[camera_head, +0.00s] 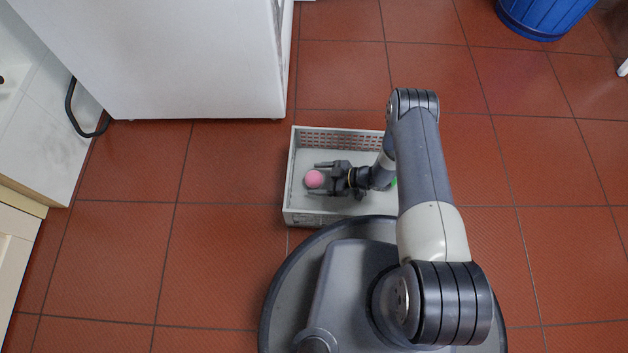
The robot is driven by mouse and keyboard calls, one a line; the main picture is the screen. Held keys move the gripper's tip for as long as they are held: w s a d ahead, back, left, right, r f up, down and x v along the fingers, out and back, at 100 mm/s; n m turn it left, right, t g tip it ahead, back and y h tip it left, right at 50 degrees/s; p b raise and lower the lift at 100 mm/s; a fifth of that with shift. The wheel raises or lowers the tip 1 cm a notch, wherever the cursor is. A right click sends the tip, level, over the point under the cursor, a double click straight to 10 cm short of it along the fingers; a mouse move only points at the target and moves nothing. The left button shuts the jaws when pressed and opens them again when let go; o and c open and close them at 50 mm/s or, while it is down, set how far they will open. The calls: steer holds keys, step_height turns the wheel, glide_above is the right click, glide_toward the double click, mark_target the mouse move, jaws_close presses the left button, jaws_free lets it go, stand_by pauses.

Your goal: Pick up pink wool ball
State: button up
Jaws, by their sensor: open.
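The pink wool ball (313,179) lies inside a grey crate (305,218) on the floor, near the crate's left wall. My gripper (316,179) is over the crate with its two fingers pointing left. The fingers are open, one on the far side of the ball and one on the near side. From this view I cannot tell whether they touch the ball or how high they are above the crate floor. My arm covers the crate's right part.
A small green thing (394,182) shows beside my arm at the crate's right side, mostly hidden. A white cabinet (190,60) stands behind left of the crate. A blue bin (543,15) is at the top right. Red tiled floor lies clear to the left and right.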

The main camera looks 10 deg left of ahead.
steer(key=shift+a, duration=0.25)
steer(key=shift+c, duration=0.4)
steer(key=c, duration=1)
steer(key=shift+o, duration=0.2)
